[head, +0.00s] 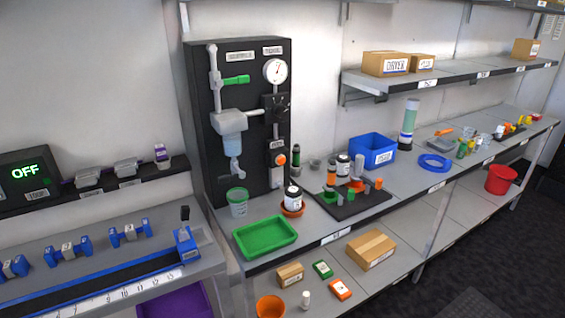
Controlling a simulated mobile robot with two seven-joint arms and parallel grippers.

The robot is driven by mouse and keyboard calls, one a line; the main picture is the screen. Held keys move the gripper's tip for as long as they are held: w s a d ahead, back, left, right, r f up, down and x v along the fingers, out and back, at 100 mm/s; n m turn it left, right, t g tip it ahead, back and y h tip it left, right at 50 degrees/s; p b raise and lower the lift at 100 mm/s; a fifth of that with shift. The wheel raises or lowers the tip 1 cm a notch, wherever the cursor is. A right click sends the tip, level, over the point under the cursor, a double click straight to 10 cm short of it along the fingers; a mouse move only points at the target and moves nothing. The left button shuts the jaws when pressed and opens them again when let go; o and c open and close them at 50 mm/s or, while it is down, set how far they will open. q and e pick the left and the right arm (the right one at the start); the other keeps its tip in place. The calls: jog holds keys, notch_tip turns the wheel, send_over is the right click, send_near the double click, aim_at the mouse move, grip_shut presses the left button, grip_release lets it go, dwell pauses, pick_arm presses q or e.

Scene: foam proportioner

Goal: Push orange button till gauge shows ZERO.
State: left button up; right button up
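The orange button (281,160) is on the right side of a tall black panel (216,137) that stands on the grey workbench. A round white gauge (275,71) is at the panel's upper right. Its needle is too small to read here. Neither of my grippers shows in the head view.
A green tray (265,237), a clear cup (238,203) and a dark-lidded white jar (293,196) stand in front of the panel. A black board with parts (340,207) and a blue bin (373,136) are to the right. A blue slide rig (110,285) is at left.

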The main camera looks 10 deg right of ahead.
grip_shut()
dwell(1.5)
